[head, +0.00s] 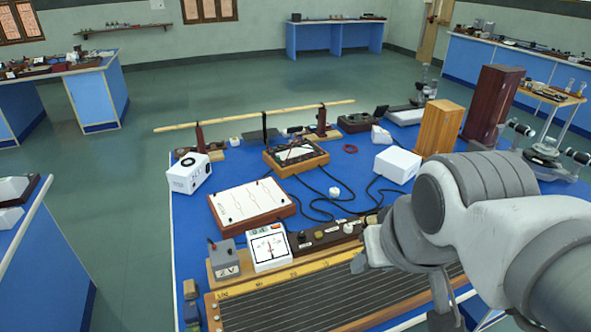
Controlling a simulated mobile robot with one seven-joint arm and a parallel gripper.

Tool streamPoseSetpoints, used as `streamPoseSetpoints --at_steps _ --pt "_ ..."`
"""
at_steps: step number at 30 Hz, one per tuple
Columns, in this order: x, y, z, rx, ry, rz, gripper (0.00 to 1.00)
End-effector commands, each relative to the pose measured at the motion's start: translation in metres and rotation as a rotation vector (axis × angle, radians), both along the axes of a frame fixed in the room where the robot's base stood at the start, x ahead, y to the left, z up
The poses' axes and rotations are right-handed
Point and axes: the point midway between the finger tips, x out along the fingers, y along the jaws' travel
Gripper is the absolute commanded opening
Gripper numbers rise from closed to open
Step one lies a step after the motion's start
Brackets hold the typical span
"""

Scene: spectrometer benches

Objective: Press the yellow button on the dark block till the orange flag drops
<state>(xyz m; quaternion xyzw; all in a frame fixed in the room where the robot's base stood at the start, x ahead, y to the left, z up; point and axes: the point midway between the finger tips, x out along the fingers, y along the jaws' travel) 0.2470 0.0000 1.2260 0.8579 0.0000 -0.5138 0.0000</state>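I cannot make out an orange flag. My gripper (364,258) is just right of the block, above the front of the bench. Its fingers are small and seen from the side, so their opening is unclear.
A wooden board with dark wires (340,307) lies in front. A grey box (224,260) stands left of the meter. Behind are a white-topped board (250,202), black cables and a white box (397,164). Tall wooden boxes (439,128) stand at the back right.

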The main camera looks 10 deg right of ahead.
Motion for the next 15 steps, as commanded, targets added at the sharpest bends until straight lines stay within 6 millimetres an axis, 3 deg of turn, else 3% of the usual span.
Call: streamPoseSetpoints --at_steps 1,6,15 --pt "0.0 0.0 0.0 0.0 0.0 0.0 0.3" --pt "0.0 0.0 0.0 0.0 0.0 0.0 0.0" --pt "0.0 0.0 0.0 0.0 0.0 0.0 0.0"
